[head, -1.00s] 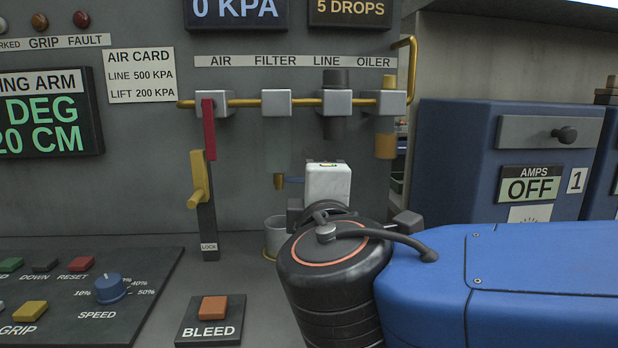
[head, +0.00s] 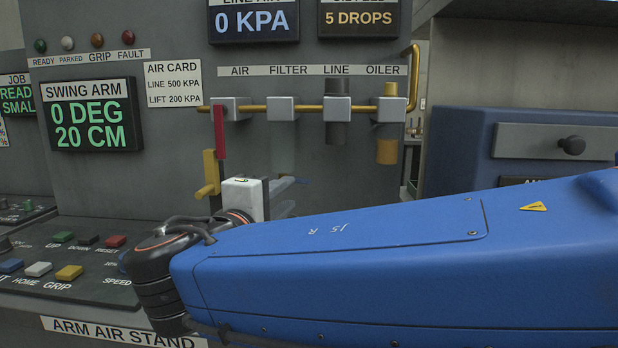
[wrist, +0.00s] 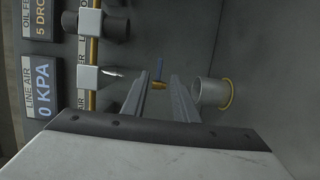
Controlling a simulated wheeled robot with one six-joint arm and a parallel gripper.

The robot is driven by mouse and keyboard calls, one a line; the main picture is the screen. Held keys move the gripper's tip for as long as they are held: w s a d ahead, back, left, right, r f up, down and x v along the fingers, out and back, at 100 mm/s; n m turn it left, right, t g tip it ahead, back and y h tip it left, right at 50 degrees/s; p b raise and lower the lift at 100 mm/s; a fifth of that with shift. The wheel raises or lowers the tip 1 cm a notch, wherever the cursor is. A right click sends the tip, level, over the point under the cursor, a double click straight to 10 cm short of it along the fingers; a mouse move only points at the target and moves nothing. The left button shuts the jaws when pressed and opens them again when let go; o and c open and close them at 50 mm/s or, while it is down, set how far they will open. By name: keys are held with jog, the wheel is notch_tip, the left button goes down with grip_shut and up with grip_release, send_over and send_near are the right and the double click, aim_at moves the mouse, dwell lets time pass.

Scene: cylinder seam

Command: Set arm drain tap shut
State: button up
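The yellow air line (head: 320,108) runs above. A yellow-handled lock lever (head: 209,172) is left of my wrist. The control desk (head: 65,255) lies lower left.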

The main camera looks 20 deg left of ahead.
aim_at(300, 180)
jog(key=w, duration=1.4)
jog(key=shift+d, duration=0.15)
grip_shut()
